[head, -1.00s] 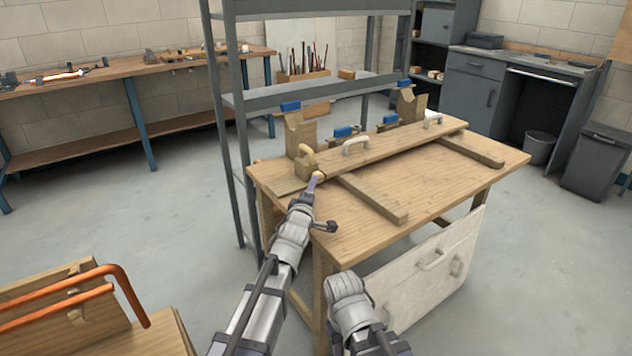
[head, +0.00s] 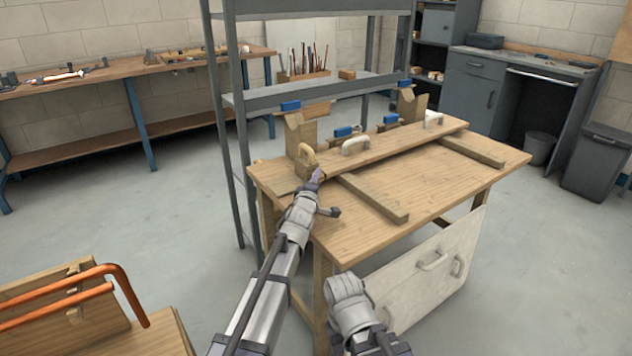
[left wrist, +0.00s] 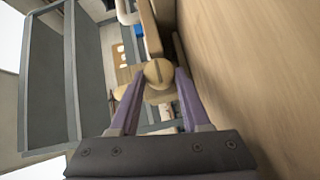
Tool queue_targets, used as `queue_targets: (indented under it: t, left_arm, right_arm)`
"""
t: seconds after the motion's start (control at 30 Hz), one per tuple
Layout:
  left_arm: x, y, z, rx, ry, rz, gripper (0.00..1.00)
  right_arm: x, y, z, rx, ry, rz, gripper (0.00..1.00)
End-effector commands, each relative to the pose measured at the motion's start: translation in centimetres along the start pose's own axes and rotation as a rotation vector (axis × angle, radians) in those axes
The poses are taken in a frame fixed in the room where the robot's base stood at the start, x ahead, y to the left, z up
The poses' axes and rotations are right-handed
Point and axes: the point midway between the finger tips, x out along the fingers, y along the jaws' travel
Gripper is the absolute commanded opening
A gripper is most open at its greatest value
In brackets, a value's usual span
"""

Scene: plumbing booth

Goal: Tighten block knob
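The block knob (left wrist: 157,73) is a round wooden knob with a slot across its face. In the left wrist view it fills the gap between the fingertips of my left gripper (left wrist: 159,82), whose purple fingers sit against its two sides. In the head view the left gripper (head: 318,174) reaches the front of the wooden block (head: 305,170) at the near left end of the workbench; the knob is mostly hidden behind the fingers there. My right arm shows low in the head view, with its gripper out of sight.
The workbench (head: 440,195) carries a long board (head: 390,145) with pale handles, and several blue-topped clamps behind it. A grey metal shelf (head: 235,100) stands close behind and left. A wooden rack with orange pipe (head: 120,285) is at the lower left.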

Motion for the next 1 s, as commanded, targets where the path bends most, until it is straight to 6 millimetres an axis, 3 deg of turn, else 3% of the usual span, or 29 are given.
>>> queue_targets:
  t: [0.03,0.23,0.43,0.8,1.0]
  left_arm:
    - [0.0,0.0,0.0,0.0,0.0,0.0,0.22]
    - [0.0,0.0,0.0,0.0,0.0,-0.001,0.0]
    - [0.0,0.3,0.0,0.01,0.0,-0.012,0.0]
    - [0.1,1.4,0.1,0.236,-0.019,-0.237,0.0]
    - [0.2,1.2,0.1,0.329,-0.025,-0.33,0.0]
  right_arm:
    - [0.0,0.0,0.0,0.0,0.0,0.0,0.5]
    - [0.0,0.0,0.0,0.0,0.0,0.0,0.5]
    - [-0.5,0.0,0.0,0.0,0.0,-0.001,0.5]
    - [-6.4,0.5,0.4,0.002,0.0,-0.005,0.5]
    - [-7.9,0.7,0.5,0.001,0.0,-0.005,0.5]
